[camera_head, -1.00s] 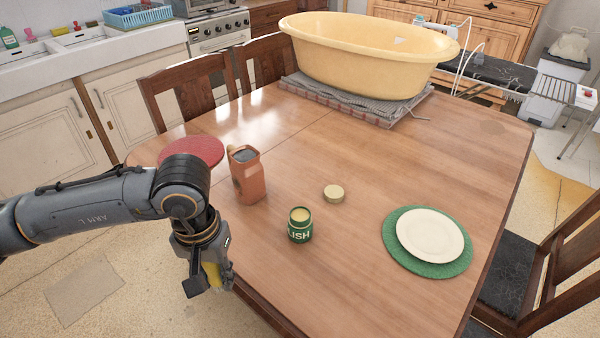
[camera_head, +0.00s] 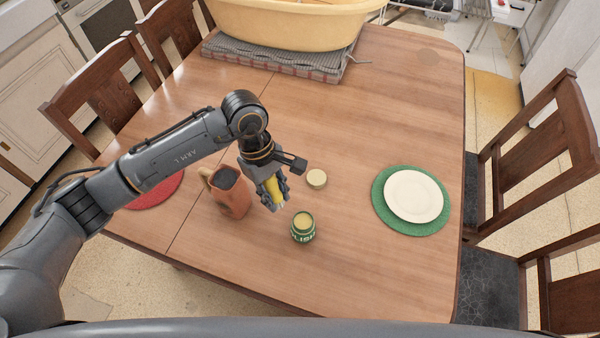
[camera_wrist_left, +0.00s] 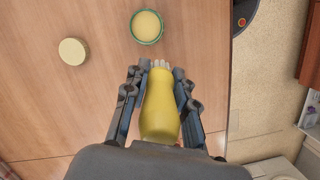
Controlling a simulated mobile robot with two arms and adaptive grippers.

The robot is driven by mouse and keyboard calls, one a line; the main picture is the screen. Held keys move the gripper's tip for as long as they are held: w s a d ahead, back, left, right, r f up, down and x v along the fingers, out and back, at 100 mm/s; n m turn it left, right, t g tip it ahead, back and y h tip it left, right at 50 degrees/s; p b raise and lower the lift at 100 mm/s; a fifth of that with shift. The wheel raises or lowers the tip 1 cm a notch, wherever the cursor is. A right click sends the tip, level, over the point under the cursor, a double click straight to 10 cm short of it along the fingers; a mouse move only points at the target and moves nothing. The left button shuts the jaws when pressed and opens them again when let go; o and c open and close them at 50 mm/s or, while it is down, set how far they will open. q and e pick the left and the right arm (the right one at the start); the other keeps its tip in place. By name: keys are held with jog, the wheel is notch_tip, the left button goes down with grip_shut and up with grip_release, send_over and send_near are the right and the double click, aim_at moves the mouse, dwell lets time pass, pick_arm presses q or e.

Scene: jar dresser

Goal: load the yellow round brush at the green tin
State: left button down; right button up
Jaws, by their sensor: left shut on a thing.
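The green tin (camera_head: 303,228) stands open on the wooden table, with pale yellow polish inside. Its open top also shows in the left wrist view (camera_wrist_left: 147,27). My left gripper (camera_head: 271,198) is shut on the yellow round brush (camera_wrist_left: 161,108). The brush's pale bristles (camera_wrist_left: 160,64) point toward the tin and are a short way apart from it in the wrist view. In the head view the brush (camera_head: 274,188) is partly hidden by the fingers, up and left of the tin. My right gripper is not in view.
A round lid (camera_head: 316,178) lies behind the tin. A terracotta jug (camera_head: 232,196) stands left of my gripper, near a red round mat (camera_head: 155,192). A white plate (camera_head: 413,196) on a green mat (camera_head: 383,207) lies right. A yellow tub (camera_head: 290,25) stands at the back. The table's front right is clear.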

pick_arm(q)
jog(key=d+n+p, duration=0.1)
jog(key=d+n+h+p, duration=0.1)
jog(key=d+n, duration=0.1)
jog(key=s+d+f+n+p, duration=0.1)
jog(key=d, duration=0.1)
jog(key=shift+s+d+t+h+p, duration=0.1)
jog(key=shift+d+t+h+p, duration=0.2)
jog(key=shift+p, duration=0.1)
notch_tip(320, 180, down, 4)
jog(key=shift+a+r+b, duration=0.1)
jog(key=shift+r+b, duration=0.15)
jog(key=shift+b, duration=0.65)
jog(key=shift+f, duration=0.6)
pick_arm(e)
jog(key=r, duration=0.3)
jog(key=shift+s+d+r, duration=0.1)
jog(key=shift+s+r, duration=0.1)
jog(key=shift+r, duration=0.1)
pick_arm(q)
jog(key=shift+f+b, duration=0.5)
jog(key=shift+b, duration=0.3)
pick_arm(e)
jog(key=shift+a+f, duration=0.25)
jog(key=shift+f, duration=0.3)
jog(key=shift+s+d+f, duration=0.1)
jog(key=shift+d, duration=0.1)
